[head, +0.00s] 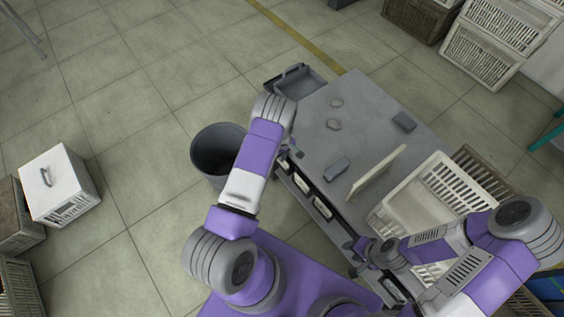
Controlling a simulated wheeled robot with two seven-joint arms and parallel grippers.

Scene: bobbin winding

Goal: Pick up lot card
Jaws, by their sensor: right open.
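Several pale cards or labels sit in dark holders along the near side of the grey table (375,115), one of them a cream card (322,207). I cannot tell which is the lot card. My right gripper (359,246) is open at the table's near edge, below and right of that card. Nothing clear shows between its fingers. My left gripper (290,150) is small and dark by the table's left edge, partly hidden by my arm. Its jaws are too small to read.
A cream upright board (376,171), a grey block (337,168) and a dark block (404,121) are on the table. A white basket (408,190) stands at its right. A dark bin (207,150) stands on the floor at left. Crates (485,50) are at the upper right.

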